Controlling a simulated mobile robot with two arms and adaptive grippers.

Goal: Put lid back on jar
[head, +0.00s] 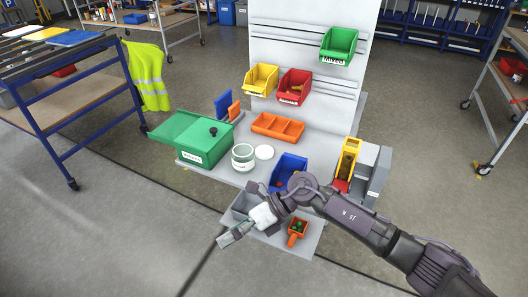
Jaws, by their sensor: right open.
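The jar (243,158), pale grey-green with a light label, stands upright on the grey bench top. A flat white disc, which looks like its lid (264,152), lies on the bench just right of the jar. My right gripper (224,240) is open and appears empty. It is in front of the bench, well below the jar in the picture and apart from both jar and lid. My left gripper is out of view.
A green box (193,140) stands left of the jar. An orange divided tray (277,127) lies behind the lid. A blue bin (289,171) is to the right, partly behind my right arm. A yellow container (349,158) stands farther right.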

